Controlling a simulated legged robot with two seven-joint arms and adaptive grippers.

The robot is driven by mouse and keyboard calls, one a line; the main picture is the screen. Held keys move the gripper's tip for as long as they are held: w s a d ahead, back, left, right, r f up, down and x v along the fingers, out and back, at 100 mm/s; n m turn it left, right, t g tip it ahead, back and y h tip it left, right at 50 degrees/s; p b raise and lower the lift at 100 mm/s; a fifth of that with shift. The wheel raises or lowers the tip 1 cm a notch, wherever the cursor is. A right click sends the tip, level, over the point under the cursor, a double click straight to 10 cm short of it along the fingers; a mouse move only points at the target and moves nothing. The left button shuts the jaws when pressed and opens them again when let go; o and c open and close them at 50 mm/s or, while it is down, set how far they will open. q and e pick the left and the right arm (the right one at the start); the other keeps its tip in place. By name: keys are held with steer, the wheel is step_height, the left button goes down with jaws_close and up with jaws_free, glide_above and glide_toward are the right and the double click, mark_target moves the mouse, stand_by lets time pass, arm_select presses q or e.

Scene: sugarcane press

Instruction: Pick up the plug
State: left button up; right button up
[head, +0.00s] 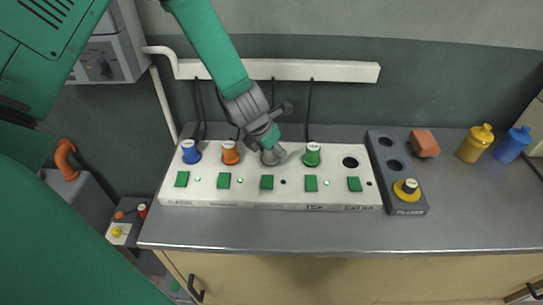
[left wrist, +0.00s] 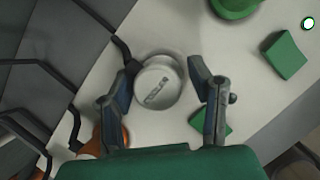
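A grey-white round plug (left wrist: 158,83) with dark lettering on its cap is on the white socket panel (head: 345,197). My left gripper (left wrist: 163,70) is open with one finger on each side of this plug. The left finger is close to the plug, and a gap shows at the right finger. Blue (head: 190,151), orange (head: 230,152) and green (head: 312,154) plugs stand in the same panel. My right gripper is not in view.
A dark holder (head: 393,165) with a yellow plug (head: 406,189) stands right of the panel. Beyond are an orange block (head: 424,142), a yellow bottle (head: 474,143) and a blue bottle (head: 513,144). Black cables hang from the white wall duct (head: 330,71). The right counter is mostly clear.

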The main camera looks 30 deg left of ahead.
arm_select(q)
steer(key=shift+d, duration=0.1)
steer(key=c, duration=0.8)
